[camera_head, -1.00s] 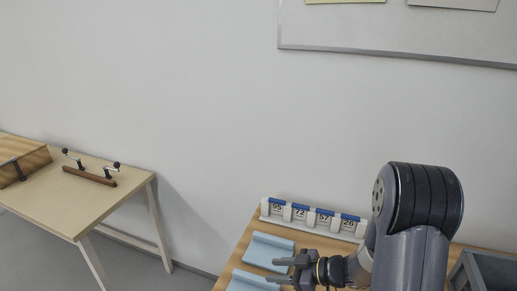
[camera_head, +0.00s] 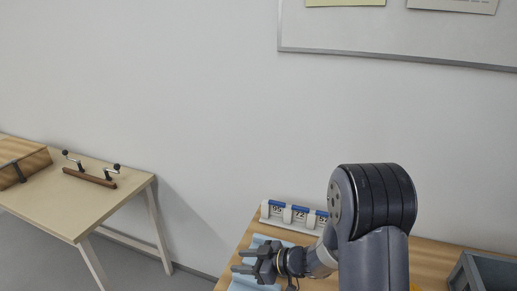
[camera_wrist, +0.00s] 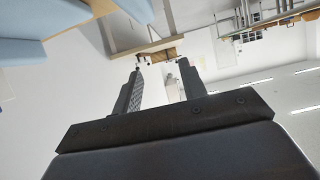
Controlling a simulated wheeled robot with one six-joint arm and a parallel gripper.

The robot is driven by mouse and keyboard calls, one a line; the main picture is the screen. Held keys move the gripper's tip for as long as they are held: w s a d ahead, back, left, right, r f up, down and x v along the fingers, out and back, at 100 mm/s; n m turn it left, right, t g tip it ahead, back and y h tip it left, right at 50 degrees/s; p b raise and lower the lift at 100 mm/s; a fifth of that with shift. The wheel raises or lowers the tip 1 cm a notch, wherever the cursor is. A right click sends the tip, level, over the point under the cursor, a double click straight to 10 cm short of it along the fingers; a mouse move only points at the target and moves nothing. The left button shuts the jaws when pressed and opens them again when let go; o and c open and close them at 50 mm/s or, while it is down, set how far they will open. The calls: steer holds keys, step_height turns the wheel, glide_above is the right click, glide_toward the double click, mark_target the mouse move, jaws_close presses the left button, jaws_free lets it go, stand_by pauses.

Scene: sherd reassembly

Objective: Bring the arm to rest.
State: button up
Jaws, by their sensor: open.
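My gripper (camera_head: 256,262) is at the lower middle of the head view, above the light blue pads (camera_head: 262,241) on the near wooden table (camera_head: 430,256). Its two fingers point left and stand apart with nothing between them. In the wrist view the open fingers (camera_wrist: 160,84) also show with an empty gap. My arm covers part of the table and the right end of the number rack.
A white rack with blue-topped number cards (camera_head: 295,216) stands at the table's back edge. A grey bin (camera_head: 484,272) is at the right. A separate table (camera_head: 80,205) with a wooden bar with handles (camera_head: 90,177) stands at the left, across a gap.

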step_height(320, 180, up, 4)
steer(key=w+d+f+m+t+h+p, duration=0.1)
steer(key=d+m+t+h, duration=0.3)
steer(key=d, duration=0.4)
steer(key=w+d+f+m+t+h+p, duration=0.1)
steer(key=w+d+m+t+h+p, duration=0.1)
steer(key=d+m+h, duration=0.5)
steer(key=w+d+m+t, duration=0.1)
steer(key=t, duration=0.1)
steer(key=shift+d+f+m+t, duration=0.2)
steer(key=shift+f+m+t, duration=0.1)
steer(key=shift+t, duration=0.1)
stand_by(0.5)
